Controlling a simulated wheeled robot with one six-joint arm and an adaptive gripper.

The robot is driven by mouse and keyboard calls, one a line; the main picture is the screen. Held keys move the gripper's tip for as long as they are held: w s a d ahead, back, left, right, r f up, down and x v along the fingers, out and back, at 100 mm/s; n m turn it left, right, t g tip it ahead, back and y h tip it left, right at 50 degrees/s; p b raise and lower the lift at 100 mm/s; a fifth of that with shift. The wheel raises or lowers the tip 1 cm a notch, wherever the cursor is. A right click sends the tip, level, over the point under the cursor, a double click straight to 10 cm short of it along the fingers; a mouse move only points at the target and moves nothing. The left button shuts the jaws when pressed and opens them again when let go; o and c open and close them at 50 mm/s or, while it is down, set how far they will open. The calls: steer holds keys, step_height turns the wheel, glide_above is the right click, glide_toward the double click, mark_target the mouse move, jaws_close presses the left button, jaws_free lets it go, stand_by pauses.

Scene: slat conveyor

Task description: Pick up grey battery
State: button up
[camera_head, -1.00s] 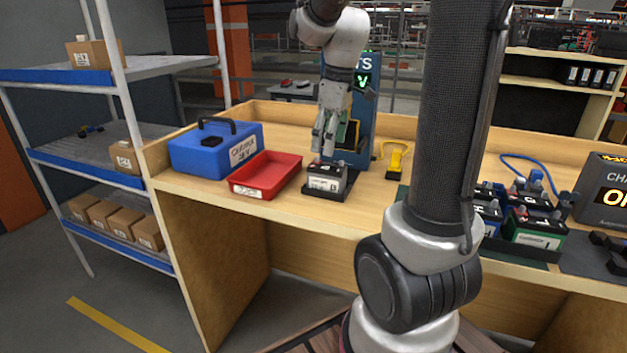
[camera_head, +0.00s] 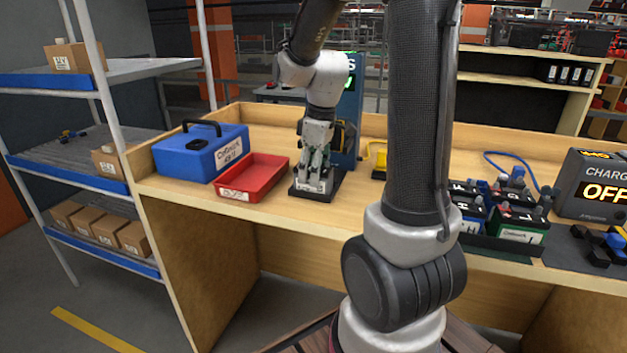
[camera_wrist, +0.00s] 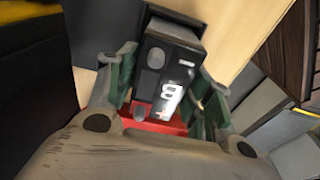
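The grey battery (camera_head: 306,186) sits on a small black stand (camera_head: 327,188) on the bench, right of the red tray. It is mostly hidden in the head view by my gripper (camera_head: 315,172), which points down over it. In the wrist view the battery (camera_wrist: 172,80) shows a dark top and a white label, between the two green-sided fingers of my gripper (camera_wrist: 165,90). The fingers are spread, one on each side of the battery. I cannot tell whether they touch it.
A red tray (camera_head: 252,180) and a blue case (camera_head: 200,150) stand to the left. A tester post stands close behind my gripper. A yellow item (camera_head: 378,158) is to its right. Several other batteries (camera_head: 515,228) and a charger (camera_head: 595,185) stand farther right.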

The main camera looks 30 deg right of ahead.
steer(key=c, duration=0.7)
steer(key=shift+r, duration=0.1)
